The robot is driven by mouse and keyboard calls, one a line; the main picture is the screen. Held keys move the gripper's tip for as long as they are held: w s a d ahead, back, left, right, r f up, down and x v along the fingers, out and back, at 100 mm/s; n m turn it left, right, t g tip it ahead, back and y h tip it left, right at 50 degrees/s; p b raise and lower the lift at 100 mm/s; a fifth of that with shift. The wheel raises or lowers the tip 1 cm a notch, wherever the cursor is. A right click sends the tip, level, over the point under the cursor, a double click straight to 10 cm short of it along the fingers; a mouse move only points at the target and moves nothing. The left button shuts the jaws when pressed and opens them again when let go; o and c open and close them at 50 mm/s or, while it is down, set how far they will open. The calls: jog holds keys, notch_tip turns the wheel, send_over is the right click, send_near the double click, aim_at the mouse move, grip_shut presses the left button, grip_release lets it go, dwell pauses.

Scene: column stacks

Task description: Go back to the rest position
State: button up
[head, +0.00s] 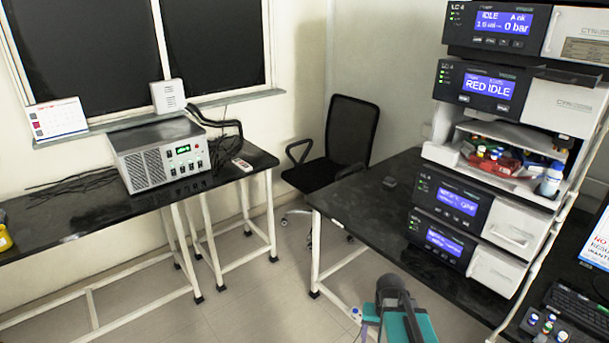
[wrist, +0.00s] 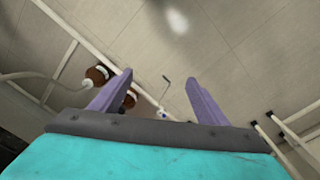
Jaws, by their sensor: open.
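My gripper shows at the bottom of the head view as a teal and dark grey body (head: 405,326), beside the front edge of the right bench. In the wrist view my gripper (wrist: 157,88) has its two purple fingers wide apart, with nothing held between them. Beyond the fingers lies the tiled floor (wrist: 230,45). A small white and blue thing (wrist: 163,115) shows between the fingers, farther off; I cannot tell what it is.
The right bench (head: 365,205) carries stacked instruments (head: 455,195), an open tray with vials (head: 495,160), a rack of capped vials (head: 540,325) and a keyboard (head: 578,305). A black chair (head: 348,135) stands behind. The left bench (head: 85,215) holds a grey box (head: 160,155). Floor between benches is clear.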

jog(key=s+a+f+n, duration=0.2)
jog(key=a+n, duration=0.1)
jog(key=a, duration=0.4)
jog(key=s+f+g, duration=0.3)
jog(key=s+f, duration=0.6)
jog(key=s, duration=0.3)
jog(key=s+f+g+b, duration=0.1)
jog(key=s+f+g, duration=0.1)
jog(key=s+f, duration=0.8)
jog(key=s, duration=0.3)
jog(key=shift+s+d+g, duration=0.2)
jog(key=shift+s+g, duration=0.05)
jog(key=shift+g, duration=0.15)
